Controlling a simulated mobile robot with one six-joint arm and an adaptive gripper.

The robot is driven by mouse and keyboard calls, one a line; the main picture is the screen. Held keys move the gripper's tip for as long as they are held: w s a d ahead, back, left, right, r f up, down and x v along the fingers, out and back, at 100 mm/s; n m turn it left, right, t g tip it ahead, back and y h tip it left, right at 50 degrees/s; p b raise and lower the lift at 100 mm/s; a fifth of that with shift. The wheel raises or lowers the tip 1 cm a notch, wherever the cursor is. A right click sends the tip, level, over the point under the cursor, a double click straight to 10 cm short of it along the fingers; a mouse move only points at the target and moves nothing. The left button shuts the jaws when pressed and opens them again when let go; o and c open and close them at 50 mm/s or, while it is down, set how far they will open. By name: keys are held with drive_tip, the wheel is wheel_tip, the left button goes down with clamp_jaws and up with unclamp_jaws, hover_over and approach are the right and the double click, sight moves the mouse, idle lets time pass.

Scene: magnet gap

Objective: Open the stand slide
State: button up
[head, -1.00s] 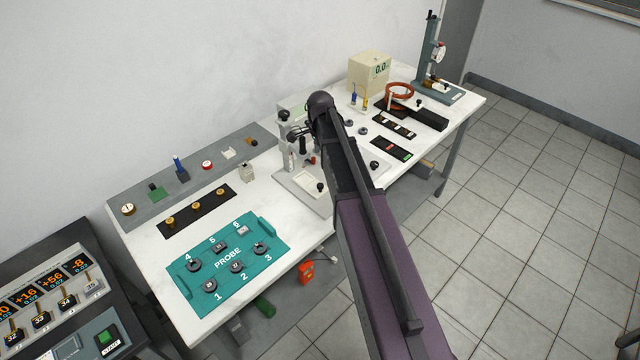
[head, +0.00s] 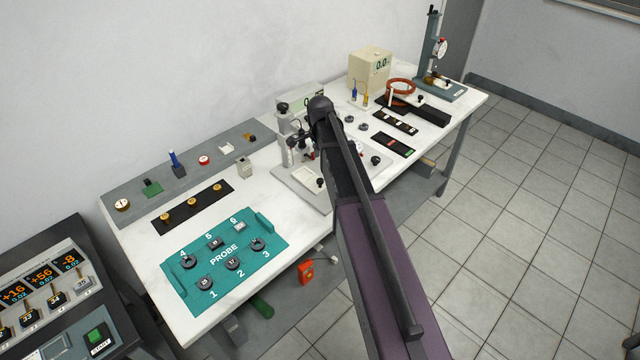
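A grey stand (head: 285,148) with black knobs and a pale base plate (head: 296,188) stands mid-table, partly hidden behind my arm. A small display shows behind it. I cannot make out which part of it is the slide. My gripper (head: 308,153) is at this stand, small and dark, mostly covered by my arm. Whether its fingers are open or touch the stand cannot be seen. Another stand (head: 432,50), tall with a dial gauge, is at the far right end of the table, well apart from my gripper.
A teal probe tray (head: 185,285) with several round parts lies front left. A grey strip (head: 135,185) runs along the wall. Dark part holders (head: 393,145), a beige meter box (head: 370,70) and a coil (head: 400,86) are on the right. The floor at right is clear.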

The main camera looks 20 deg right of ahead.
sight(320, 180)
drive_tip(key=shift+f+b, duration=4.25)
drive_tip(key=shift+f, duration=0.35)
